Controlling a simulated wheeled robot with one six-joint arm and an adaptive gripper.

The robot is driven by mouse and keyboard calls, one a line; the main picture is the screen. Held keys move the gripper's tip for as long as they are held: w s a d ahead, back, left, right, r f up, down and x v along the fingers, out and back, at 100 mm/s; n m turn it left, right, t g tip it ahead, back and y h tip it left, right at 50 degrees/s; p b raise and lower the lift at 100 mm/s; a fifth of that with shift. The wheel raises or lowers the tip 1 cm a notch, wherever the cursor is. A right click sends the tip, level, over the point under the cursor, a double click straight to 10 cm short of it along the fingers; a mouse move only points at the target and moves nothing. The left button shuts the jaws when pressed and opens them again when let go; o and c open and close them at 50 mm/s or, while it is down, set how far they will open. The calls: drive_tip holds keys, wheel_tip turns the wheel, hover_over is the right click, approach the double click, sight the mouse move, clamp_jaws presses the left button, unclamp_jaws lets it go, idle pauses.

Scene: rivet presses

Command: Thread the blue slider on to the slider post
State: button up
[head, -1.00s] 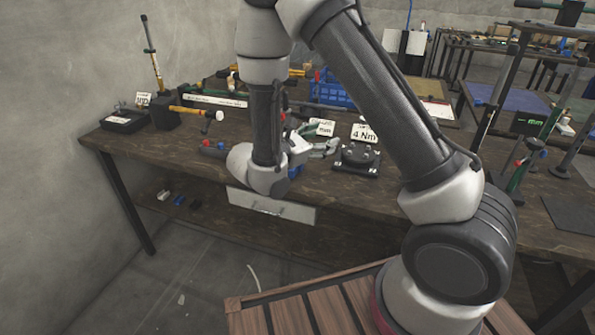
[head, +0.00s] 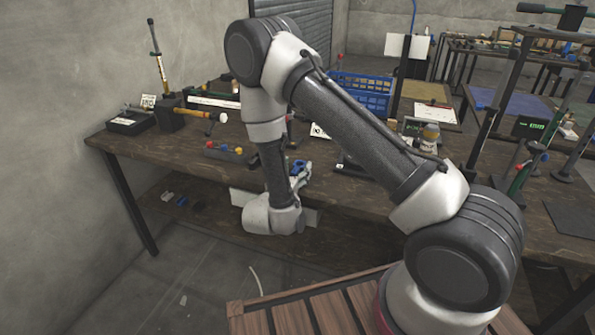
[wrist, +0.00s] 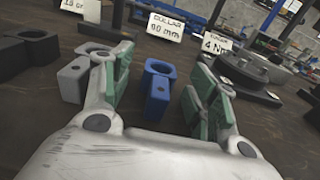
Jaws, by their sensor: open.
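The blue slider (wrist: 158,90) stands on the dark bench in the wrist view. It has a ring-like upper end with a hole and a blocky lower body. My gripper (wrist: 160,98) is open, with one green-padded finger on each side of the slider in the picture. I cannot tell whether the slider is fully between the pads or a little beyond them. In the head view my gripper (head: 302,176) is low at the bench's front edge, with blue showing beside it. A dark upright post (wrist: 118,14) stands behind; I cannot tell whether it is the slider post.
A grey slider-like part (wrist: 74,80) stands close left of the blue one, and a black one (wrist: 30,48) farther left. The collar sign (wrist: 165,26) and torque sign (wrist: 216,44) stand behind. A round black fixture (wrist: 245,75) is at right.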

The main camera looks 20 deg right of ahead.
drive_tip(key=shift+w+d, duration=0.1)
drive_tip(key=shift+c, duration=0.4)
drive_tip(key=c, duration=0.9)
drive_tip(key=shift+o, duration=0.2)
drive_tip(key=shift+r, duration=0.15)
